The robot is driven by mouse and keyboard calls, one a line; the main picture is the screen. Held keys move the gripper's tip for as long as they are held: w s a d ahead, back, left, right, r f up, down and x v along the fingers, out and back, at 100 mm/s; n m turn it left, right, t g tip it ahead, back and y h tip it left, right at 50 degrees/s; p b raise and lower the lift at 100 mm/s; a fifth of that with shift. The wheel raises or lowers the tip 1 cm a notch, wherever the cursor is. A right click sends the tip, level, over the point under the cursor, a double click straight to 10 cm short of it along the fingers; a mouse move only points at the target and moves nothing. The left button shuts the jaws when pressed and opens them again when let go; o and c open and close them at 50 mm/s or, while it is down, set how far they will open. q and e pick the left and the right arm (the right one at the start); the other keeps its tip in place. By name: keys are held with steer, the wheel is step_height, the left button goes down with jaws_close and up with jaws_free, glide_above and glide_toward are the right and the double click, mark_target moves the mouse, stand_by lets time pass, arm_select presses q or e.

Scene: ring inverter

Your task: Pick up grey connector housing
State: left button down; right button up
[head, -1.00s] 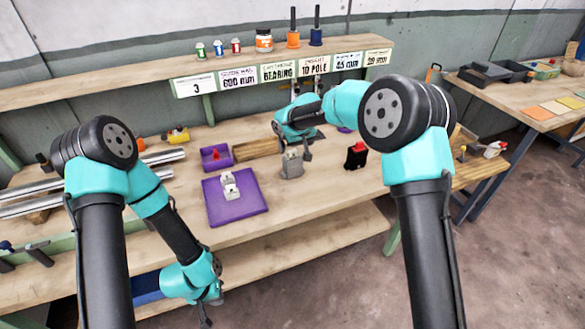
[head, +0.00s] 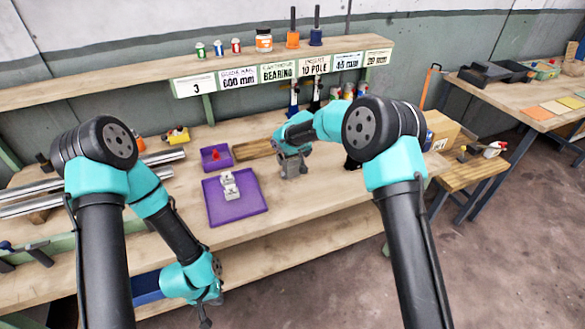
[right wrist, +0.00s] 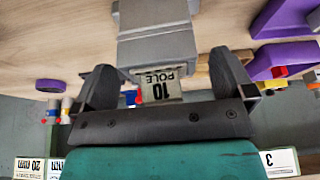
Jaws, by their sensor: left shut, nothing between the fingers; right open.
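The grey connector housing (head: 291,169) stands upright on the bench, right of the purple mat (head: 250,205). In the head view my right gripper (head: 293,149) is at its upper part and hides some of it. In the right wrist view the housing (right wrist: 157,40) lies ahead, in line with the gap between the open fingers of my right gripper (right wrist: 163,72). The fingertips seem just short of it or beside its near end; contact is not clear. My left gripper (head: 206,312) is shut and empty, hanging low in front of the bench.
A whitish block-like part (head: 230,186) stands on the purple mat. A purple bin (head: 216,165) holds something red. A dark part (head: 351,163) is mostly hidden behind my right arm. Labels line the shelf edge (head: 240,78). Metal bars (head: 160,157) lie at the left.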

steer(key=shift+w+a+f, duration=0.1)
steer(key=shift+w+f, duration=0.15)
steer(key=shift+f, duration=0.3)
steer(key=shift+c, duration=0.4)
steer(key=c, duration=1.4)
steer(key=shift+r, duration=0.1)
steer(key=shift+r, duration=1.8)
steer(key=s, duration=1)
steer(key=s+r, duration=0.1)
steer(key=s, duration=0.5)
steer(key=shift+a+r, duration=0.1)
steer(key=shift+a, duration=0.05)
